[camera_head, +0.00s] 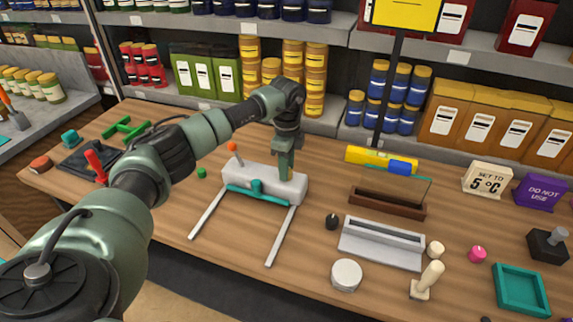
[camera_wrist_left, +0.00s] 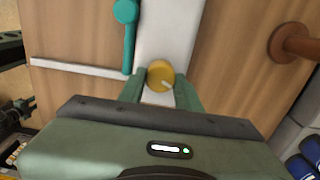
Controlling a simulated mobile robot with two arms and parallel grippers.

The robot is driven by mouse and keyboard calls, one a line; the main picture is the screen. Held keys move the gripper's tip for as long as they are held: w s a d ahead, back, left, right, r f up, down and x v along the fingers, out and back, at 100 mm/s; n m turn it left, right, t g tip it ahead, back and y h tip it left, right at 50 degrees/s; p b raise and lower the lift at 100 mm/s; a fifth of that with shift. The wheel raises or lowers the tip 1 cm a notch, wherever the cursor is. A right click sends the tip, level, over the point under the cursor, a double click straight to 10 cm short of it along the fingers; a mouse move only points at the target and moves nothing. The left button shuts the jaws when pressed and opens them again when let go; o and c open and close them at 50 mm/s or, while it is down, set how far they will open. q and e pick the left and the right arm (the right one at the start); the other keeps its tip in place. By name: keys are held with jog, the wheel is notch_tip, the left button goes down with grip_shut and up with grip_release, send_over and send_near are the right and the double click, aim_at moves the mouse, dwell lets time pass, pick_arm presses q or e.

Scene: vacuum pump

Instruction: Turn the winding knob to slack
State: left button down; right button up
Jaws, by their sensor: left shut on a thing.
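A white block device (camera_head: 235,184) with two pale rails and a teal bar (camera_head: 256,190) stands on the wooden table. A yellow round knob (camera_wrist_left: 160,72) with a light pointer mark sits on its white top in the left wrist view. I take this for the winding knob. My left gripper (camera_head: 285,172) points down at the right end of the device. In the left wrist view its two green fingers (camera_wrist_left: 160,88) are shut on the knob, one at each side. In the head view the gripper mostly hides the knob. My right gripper is not in view.
An orange-tipped lever (camera_head: 232,147) rises at the device's left end. A brown tray with a glass pane (camera_head: 385,205) and a grey trough (camera_head: 380,245) stand to the right. A black knob (camera_head: 331,221) is near. Shelves stand behind. Bare table lies between the rails.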

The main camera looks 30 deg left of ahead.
pick_arm(q)
jog(key=n, duration=0.2)
jog(key=n+p, duration=0.1)
jog(key=n, duration=0.2)
jog(key=shift+w+a+r, duration=0.15)
jog(key=shift+r, duration=0.05)
dwell(0.5)
jog(key=c, duration=1)
grip_release()
jog(key=shift+f, duration=0.1)
notch_tip(320, 180, up, 7)
jog(key=shift+b, duration=1)
jog(key=shift+r, duration=0.4)
